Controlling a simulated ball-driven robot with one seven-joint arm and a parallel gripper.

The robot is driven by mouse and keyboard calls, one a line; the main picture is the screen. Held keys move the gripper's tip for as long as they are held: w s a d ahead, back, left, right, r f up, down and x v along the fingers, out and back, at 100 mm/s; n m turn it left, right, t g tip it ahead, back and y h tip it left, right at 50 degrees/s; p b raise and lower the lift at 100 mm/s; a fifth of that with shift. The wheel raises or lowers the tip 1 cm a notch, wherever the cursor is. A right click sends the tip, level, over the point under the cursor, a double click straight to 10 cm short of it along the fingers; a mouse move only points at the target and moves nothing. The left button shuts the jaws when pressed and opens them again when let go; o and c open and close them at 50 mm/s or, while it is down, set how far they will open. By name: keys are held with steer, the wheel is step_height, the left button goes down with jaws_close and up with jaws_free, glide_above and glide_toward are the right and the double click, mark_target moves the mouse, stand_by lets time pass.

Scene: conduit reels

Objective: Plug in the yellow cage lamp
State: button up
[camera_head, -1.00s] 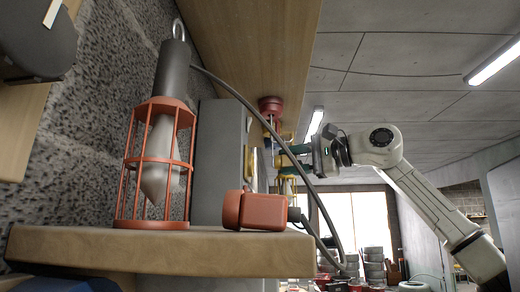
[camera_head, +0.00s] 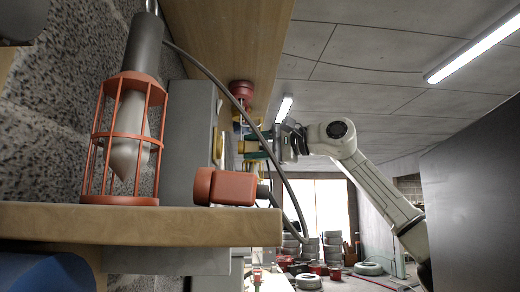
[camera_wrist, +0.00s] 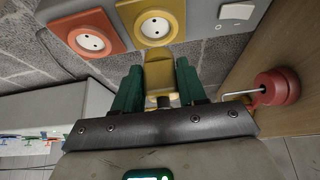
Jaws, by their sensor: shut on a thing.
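My gripper (camera_wrist: 160,88), with green fingers, is shut on a yellow plug (camera_wrist: 159,72) in the wrist view. The plug faces a yellow socket (camera_wrist: 157,25) on a grey panel; I cannot tell whether they touch. In the head view my gripper (camera_head: 262,147) is at the far end of my arm, below the wooden board, and the plug is hard to make out. I cannot clearly pick out the yellow cage lamp; some yellow parts show near my gripper.
An orange socket (camera_wrist: 92,42) and a white switch (camera_wrist: 236,11) flank the yellow socket. An orange cage lamp (camera_head: 122,150) and its orange plug (camera_head: 226,187) rest on a shelf (camera_head: 120,223). A red round part (camera_wrist: 276,88) sits close right of my gripper.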

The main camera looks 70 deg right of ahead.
mark_target(243, 146)
steer(key=shift+w+a+b, duration=0.1)
steer(key=shift+w+a, duration=0.15)
steer(key=shift+w, duration=0.35)
steer(key=shift+w+a+b, duration=0.15)
steer(key=shift+w+a, duration=0.1)
steer(key=shift+w, duration=0.4)
steer(key=shift+w+a+b, duration=0.1)
steer(key=shift+w+a, duration=0.15)
steer(key=shift+w, duration=0.35)
steer(key=shift+p, duration=0.55)
stand_by(0.7)
steer(key=shift+w+a, duration=0.25)
steer(key=shift+w, duration=0.3)
stand_by(0.5)
steer(key=o, duration=1.1)
steer(key=shift+s, duration=0.1)
steer(key=s, duration=0.3)
steer(key=s+b, duration=0.1)
steer(key=s, duration=0.3)
steer(key=s+a+b, duration=0.1)
steer(key=s, duration=0.2)
steer(key=shift+s, duration=0.3)
